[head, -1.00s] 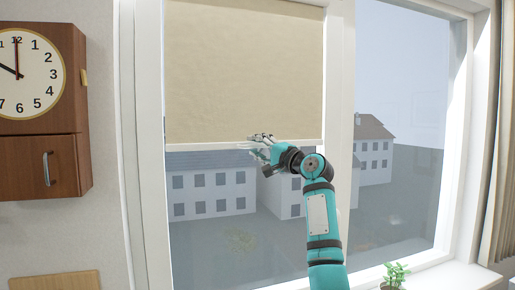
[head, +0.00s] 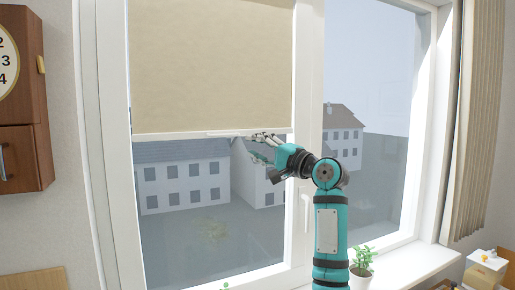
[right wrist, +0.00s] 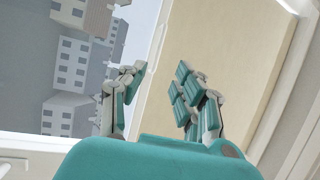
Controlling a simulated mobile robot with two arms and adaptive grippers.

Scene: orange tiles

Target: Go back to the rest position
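My right gripper (head: 262,147) is in front of the window, at the lower right of the beige roller blind (head: 210,65). Its fingertips are close to the blind's white bottom bar (head: 170,135); I cannot tell whether they touch it. The blind covers the upper part of the left window pane. My left gripper is not in view.
A wooden clock cabinet (head: 25,110) hangs on the left wall. A potted plant (head: 361,265) stands on the white windowsill (head: 410,262) close to my right arm. A curtain (head: 474,120) hangs at the right. Items and a yellow-topped white box (head: 485,270) lie at the lower right.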

